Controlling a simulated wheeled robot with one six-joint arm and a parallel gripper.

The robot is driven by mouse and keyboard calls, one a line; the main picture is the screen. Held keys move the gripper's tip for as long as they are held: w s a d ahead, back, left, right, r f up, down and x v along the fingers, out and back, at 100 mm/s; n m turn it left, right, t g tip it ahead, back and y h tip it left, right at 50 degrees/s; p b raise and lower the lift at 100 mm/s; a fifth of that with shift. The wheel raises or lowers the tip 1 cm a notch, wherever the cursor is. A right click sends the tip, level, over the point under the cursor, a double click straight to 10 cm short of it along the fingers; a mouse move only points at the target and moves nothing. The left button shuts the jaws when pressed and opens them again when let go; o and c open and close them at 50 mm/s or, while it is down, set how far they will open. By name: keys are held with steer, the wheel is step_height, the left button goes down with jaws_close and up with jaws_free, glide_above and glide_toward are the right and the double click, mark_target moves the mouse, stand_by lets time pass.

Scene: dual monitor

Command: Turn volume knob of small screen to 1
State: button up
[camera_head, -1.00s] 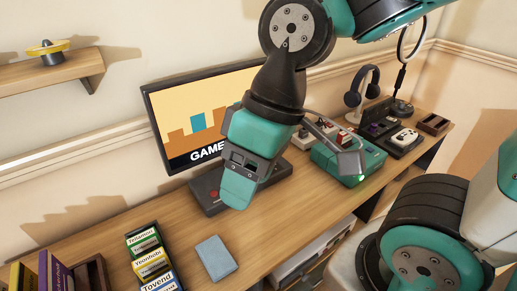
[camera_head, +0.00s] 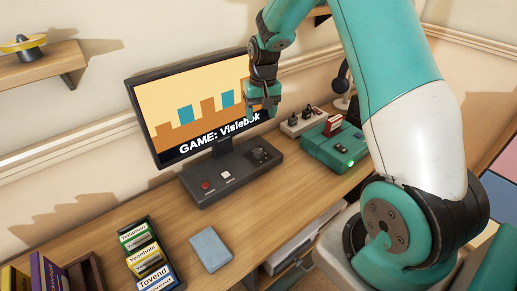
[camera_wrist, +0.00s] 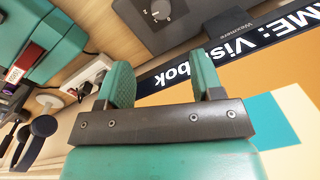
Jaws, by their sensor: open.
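A screen (camera_head: 190,112) reading "GAME: Vislebok" stands on the desk in the head view; only this one screen shows. Its grey base (camera_head: 240,175) carries a dark round knob (camera_head: 261,155) at its right end. The knob also shows at the top edge of the wrist view (camera_wrist: 158,9), partly cut off, with dial markings around it. Its exact setting is too small to read. My gripper (camera_head: 264,110) is in front of the screen's lower right, above the knob and apart from it. In the wrist view its two fingers (camera_wrist: 162,72) are spread with nothing between them.
The base also has a red button (camera_head: 206,186) and a white button (camera_head: 226,175). A green console (camera_head: 330,145) with a red cartridge stands to the right. A blue box (camera_head: 211,248) and a cartridge rack (camera_head: 148,258) lie at the front left. Bare desk lies between.

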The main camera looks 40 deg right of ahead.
mark_target(258, 150)
steer(key=f, duration=0.9)
steer(key=f+p, duration=0.1)
steer(key=f, duration=0.4)
steer(key=shift+w+a+f, duration=0.1)
steer(key=shift+a, duration=0.25)
steer(key=c, duration=0.9)
